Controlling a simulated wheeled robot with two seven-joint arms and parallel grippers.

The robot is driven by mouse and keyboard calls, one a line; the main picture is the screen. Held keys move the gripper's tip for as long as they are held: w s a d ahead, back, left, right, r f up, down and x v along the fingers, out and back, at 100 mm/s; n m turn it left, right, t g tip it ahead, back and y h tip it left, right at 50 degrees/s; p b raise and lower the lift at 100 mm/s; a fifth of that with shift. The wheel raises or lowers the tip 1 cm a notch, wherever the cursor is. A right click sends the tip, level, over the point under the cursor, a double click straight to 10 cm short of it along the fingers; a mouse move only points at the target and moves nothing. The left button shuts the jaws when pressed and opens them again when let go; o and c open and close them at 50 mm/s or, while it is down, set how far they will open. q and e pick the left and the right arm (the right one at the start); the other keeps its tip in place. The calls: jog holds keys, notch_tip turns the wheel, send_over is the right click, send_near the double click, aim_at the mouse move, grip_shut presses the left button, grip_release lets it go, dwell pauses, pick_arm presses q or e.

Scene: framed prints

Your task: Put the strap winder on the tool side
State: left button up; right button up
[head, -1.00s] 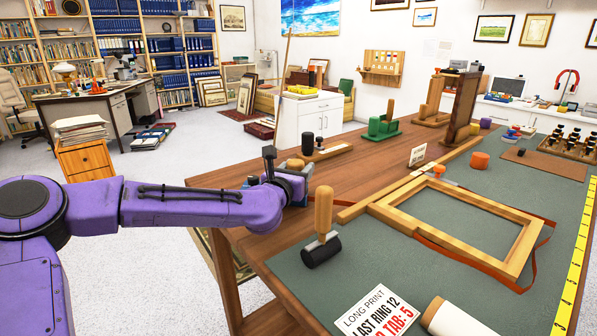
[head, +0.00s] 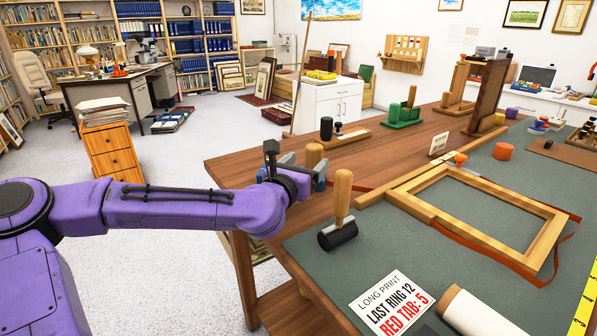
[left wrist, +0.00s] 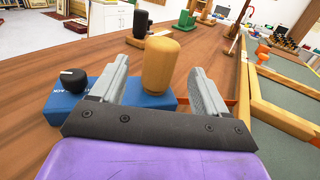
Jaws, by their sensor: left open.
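A blue-based tool (left wrist: 68,106) with an upright rounded wooden grip (left wrist: 162,66) and a black knob stands on the bare wooden part of the bench. I take it for the strap winder, though no label is readable. In the head view its wooden grip (head: 314,155) shows behind my left gripper (head: 318,178), which hides most of the base. My left gripper (left wrist: 158,85) is open, its two fingers on either side of the grip, with a gap visible on both sides. My right gripper is not in view.
A black-headed mallet (head: 338,234) stands on the green mat, right of my gripper. A wooden frame (head: 430,220) with a red strap lies beyond it. A black-topped tool (head: 326,128) and a green tool (head: 405,118) stand farther back. A printed card (head: 392,303) lies in front.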

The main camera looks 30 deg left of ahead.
pick_arm(q)
jog(key=s, duration=0.5)
jog(key=shift+s+d+p, duration=0.1)
jog(key=shift+d+p, duration=0.3)
